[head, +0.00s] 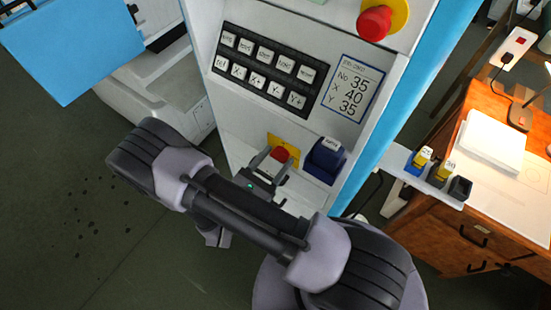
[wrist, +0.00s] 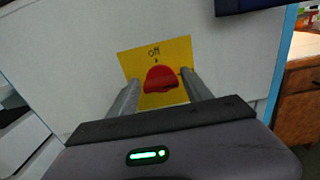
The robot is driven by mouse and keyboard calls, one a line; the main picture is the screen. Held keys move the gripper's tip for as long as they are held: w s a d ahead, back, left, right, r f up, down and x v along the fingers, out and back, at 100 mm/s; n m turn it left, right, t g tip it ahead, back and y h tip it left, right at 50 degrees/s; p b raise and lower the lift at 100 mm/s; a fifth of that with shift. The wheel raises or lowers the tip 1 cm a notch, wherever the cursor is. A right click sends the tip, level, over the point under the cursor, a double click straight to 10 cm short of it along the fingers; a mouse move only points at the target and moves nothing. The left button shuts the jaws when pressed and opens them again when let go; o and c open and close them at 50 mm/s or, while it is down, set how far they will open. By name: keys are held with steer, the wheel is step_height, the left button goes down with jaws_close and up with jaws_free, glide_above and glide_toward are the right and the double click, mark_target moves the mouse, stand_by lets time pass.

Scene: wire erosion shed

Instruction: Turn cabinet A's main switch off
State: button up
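The main switch is a red knob (wrist: 161,79) on a yellow plate (wrist: 128,62) marked "Off" at the top, centred in the wrist view. In the head view the red knob (head: 280,154) shows low on the white cabinet panel. My gripper (head: 268,163) is at the knob, with one finger on each side of it. In the wrist view my gripper (wrist: 159,88) shows its fingers spread, with narrow gaps beside the knob. I cannot tell firm contact. The knob's exact turn angle is unclear, and its lower side is partly hidden. No letter A is readable.
A keypad (head: 265,70), a sign with numbers (head: 353,88) and a red push button (head: 374,23) are above. A dark blue box (head: 325,160) sits close right of the switch. A shelf with small blocks (head: 432,185) and a wooden desk (head: 505,170) stand at right.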

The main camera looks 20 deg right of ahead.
steer(key=c, duration=1)
steer(key=shift+o, duration=0.2)
steer(key=shift+n, duration=0.4)
steer(key=n+p, duration=0.1)
steer(key=n, duration=0.3)
steer(key=n+p, duration=0.1)
steer(key=n, duration=0.3)
steer(key=shift+w+a, duration=0.1)
steer(key=shift+w, duration=0.05)
steer(key=n, duration=0.5)
steer(key=shift+f, duration=0.15)
steer(key=shift+f+n, duration=0.1)
steer(key=shift+n, duration=1.9)
steer(key=o, duration=1.4)
steer(key=shift+c, duration=0.2)
